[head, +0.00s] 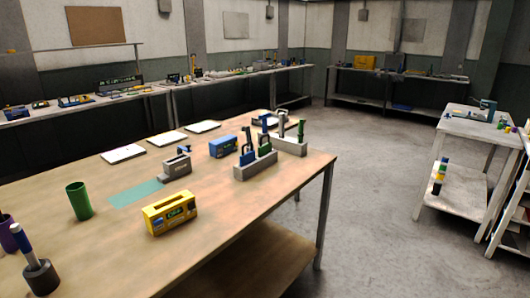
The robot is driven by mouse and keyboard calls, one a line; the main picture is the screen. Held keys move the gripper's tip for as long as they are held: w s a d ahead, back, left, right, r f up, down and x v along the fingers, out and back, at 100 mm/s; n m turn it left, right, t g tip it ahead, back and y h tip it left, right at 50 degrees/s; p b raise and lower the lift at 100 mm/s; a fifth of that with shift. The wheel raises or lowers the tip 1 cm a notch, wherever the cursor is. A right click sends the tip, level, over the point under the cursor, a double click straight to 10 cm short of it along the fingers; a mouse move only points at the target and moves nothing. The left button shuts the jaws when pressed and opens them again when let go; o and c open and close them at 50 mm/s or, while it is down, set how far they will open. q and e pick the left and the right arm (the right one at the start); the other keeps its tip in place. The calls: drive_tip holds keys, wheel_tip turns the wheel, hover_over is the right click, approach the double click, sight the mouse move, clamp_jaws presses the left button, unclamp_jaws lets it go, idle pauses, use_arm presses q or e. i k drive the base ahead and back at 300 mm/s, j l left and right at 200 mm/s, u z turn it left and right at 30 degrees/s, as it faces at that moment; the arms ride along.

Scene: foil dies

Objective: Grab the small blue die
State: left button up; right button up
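I cannot tell for certain which item is the small blue die. A blue box-shaped piece with a label (223,147) stands on the wooden table, near the middle. A blue upright piece (247,156) stands in a grey slotted rack (256,171), beside a green one (265,149). Another grey rack (290,146) behind it holds further upright pieces, including a green one (301,129). Neither of my grippers shows in the head view.
A yellow labelled box (170,213), green cup (78,201), teal mat (136,194) and grey device (177,165) are on the wooden table (250,205). White sheets (167,138) lie along its far edge. Open floor (375,185) separates it from the right-hand cart (470,128).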

sight(248, 157)
drive_tip(key=i+l, duration=0.25)
drive_tip(key=i, duration=0.25)
drive_tip(key=i+l, duration=0.2)
drive_tip(key=i, duration=0.3)
drive_tip(key=l+z, duration=0.05)
